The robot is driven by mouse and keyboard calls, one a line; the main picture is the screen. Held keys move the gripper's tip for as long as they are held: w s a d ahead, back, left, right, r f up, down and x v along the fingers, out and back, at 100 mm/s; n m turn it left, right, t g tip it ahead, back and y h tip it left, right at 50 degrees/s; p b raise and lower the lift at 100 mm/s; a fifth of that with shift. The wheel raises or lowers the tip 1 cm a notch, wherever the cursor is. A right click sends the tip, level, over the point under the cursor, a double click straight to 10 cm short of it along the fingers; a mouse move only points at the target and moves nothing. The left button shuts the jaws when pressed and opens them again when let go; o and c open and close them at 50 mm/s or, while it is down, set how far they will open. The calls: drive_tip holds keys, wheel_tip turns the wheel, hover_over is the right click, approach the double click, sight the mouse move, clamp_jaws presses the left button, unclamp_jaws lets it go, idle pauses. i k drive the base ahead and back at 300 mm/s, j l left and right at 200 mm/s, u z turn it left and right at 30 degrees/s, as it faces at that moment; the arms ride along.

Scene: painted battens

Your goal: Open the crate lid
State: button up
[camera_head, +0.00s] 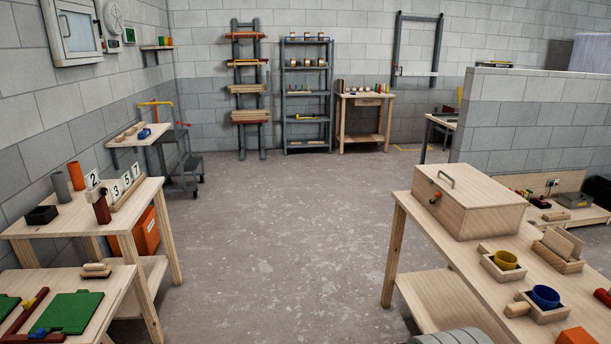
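The wooden crate (460,206) stands on the right-hand table, near that table's far end. Its flat lid (474,184) lies shut on top. A grey bar handle (446,179) is fixed on the lid toward its left side. A small orange-red knob or latch (435,197) shows on the crate's left face, near the upper edge. The crate's inside is hidden. My gripper does not show in this view.
The right table (412,213) also bears a yellow cup (505,260), a blue cup (545,296) and small wooden trays near the crate. A low block wall (530,118) stands behind it. Left tables (30,222) hold number cards and green mats. The concrete floor (280,230) between is clear.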

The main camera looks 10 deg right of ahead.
sight(471, 188)
drive_tip(key=i, duration=1.45)
drive_tip(key=i+z, duration=0.4)
drive_tip(key=i, duration=0.2)
drive_tip(key=i+j+z, duration=0.2)
drive_tip(key=i+z, duration=0.15)
drive_tip(key=i, duration=0.2)
drive_tip(key=i+z, duration=0.2)
drive_tip(key=z, duration=0.2)
drive_tip(key=i+z, duration=0.25)
drive_tip(key=z, duration=0.2)
drive_tip(key=i+z, duration=0.25)
drive_tip(key=z, duration=0.15)
drive_tip(key=i+j+z, duration=0.15)
drive_tip(key=z, duration=0.25)
